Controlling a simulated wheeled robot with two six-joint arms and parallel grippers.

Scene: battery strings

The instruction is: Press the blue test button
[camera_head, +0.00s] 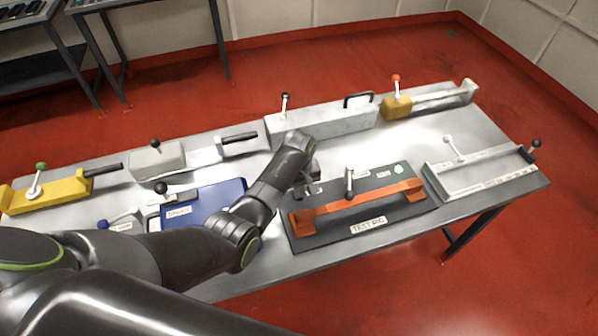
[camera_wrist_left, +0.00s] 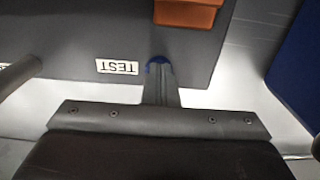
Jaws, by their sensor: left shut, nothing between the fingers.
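The test rig is a dark grey board (camera_head: 300,240) labelled TEST RIG, with an orange bar (camera_head: 355,199) across it. My left gripper (camera_head: 312,190) reaches over its left back part. In the left wrist view its shut fingers (camera_wrist_left: 160,75) point at the blue test button (camera_wrist_left: 156,61). A white TEST label (camera_wrist_left: 117,67) sits left of the button there. My right gripper is not in view.
An upright lever (camera_head: 349,182) stands on the board near my left gripper. A blue plate (camera_head: 218,197) lies left of the board. A long metal box (camera_head: 340,124) with a handle is behind, and a metal tray (camera_head: 480,172) is right. Bare tabletop lies between them.

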